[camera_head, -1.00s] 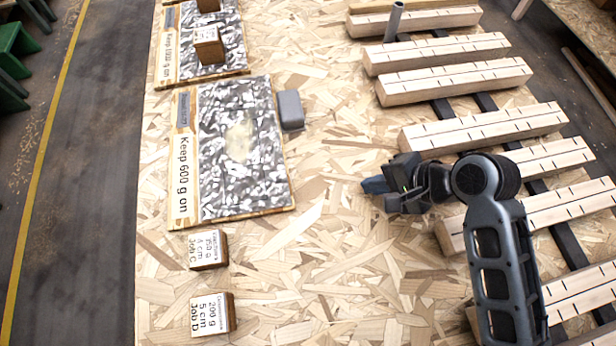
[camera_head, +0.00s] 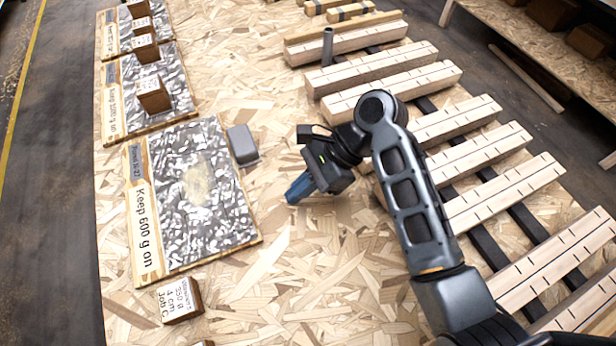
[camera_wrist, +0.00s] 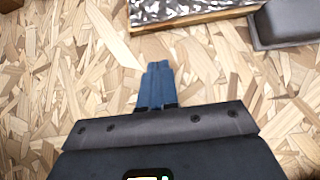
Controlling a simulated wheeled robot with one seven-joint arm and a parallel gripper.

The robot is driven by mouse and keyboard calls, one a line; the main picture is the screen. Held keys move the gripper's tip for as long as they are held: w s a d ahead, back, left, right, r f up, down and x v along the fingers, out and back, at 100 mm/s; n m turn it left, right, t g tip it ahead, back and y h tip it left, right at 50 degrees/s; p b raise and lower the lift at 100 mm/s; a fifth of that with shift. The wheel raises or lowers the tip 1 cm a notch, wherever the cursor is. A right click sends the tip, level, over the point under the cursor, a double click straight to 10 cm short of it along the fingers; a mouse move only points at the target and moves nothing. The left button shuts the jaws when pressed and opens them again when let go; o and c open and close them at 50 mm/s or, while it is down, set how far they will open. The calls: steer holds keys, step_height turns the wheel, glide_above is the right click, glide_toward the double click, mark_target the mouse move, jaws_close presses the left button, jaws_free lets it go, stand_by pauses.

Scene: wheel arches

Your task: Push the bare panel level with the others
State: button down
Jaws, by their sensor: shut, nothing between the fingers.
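The bare panel (camera_head: 200,215), a grey speckled board with a wood edge and a "Keep 600 g on" label, lies flat on the chipboard top in the head view. It has a pale worn patch and no block on it. Its edge also shows at the top of the wrist view (camera_wrist: 190,18). Two similar panels, a middle one (camera_head: 125,97) and a far one (camera_head: 112,36), lie behind it with wooden blocks on them. My gripper (camera_head: 292,196) is shut and empty, its blue fingertips right of the panel and apart from it; the fingers also show in the wrist view (camera_wrist: 158,68).
A grey block (camera_head: 242,144) sits close against the panel's right side. A wooden block (camera_head: 180,300) labelled Job C stands in front of it. Slotted wooden beams (camera_head: 430,120) on dark rails fill the right side. Bare chipboard lies between my gripper and the panel.

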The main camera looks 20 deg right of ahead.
mark_target(256, 221)
steer(key=x, duration=0.3)
steer(key=shift+a+f, duration=0.2)
steer(key=a, duration=0.3)
steer(key=shift+a+f, duration=0.15)
steer(key=shift+a+p, duration=0.3)
steer(key=shift+a, duration=0.2)
